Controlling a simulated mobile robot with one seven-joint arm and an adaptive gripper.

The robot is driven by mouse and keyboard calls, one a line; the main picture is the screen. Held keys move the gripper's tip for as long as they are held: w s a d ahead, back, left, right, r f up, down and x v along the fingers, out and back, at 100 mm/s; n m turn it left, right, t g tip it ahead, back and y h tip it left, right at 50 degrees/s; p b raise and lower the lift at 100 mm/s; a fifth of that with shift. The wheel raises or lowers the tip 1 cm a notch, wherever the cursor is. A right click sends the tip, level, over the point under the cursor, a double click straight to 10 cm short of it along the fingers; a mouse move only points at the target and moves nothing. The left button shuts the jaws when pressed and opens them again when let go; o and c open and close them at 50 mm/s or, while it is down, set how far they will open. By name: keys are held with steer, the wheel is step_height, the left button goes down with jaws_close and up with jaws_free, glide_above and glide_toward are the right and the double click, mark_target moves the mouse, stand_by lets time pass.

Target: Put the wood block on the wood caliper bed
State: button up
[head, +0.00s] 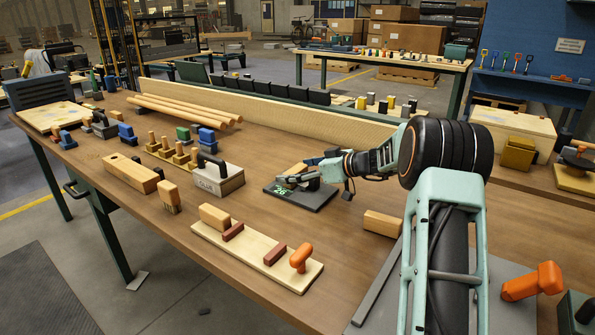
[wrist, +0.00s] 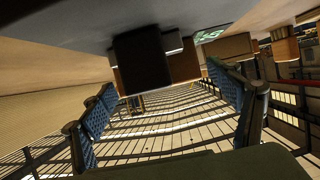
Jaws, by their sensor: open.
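The wood caliper bed (head: 255,262) appears to be the pale board near the table's front edge in the head view. It carries two red-brown stops, an orange handle (head: 301,257) and a tan block (head: 214,216) at its left end. Another wood block (head: 383,222) lies alone on the table to its right. My gripper (head: 303,173) is over a dark scale (head: 312,197) with green digits, partly hiding a tan piece there. In the wrist view my gripper (wrist: 163,108) is open. A dark block (wrist: 143,62) and a brown block (wrist: 186,64) show between its fingers; I cannot tell whether they touch.
A grey weight-like block (head: 218,180) with a black handle stands left of the scale. A wood block (head: 168,197) and a longer one (head: 130,174) stand farther left. Wooden rods (head: 188,110) lie behind. The table between the scale and the bed is clear.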

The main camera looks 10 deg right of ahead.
steer(key=v, duration=1.2)
steer(key=shift+w+a+r, duration=0.1)
steer(key=shift+s, duration=0.2)
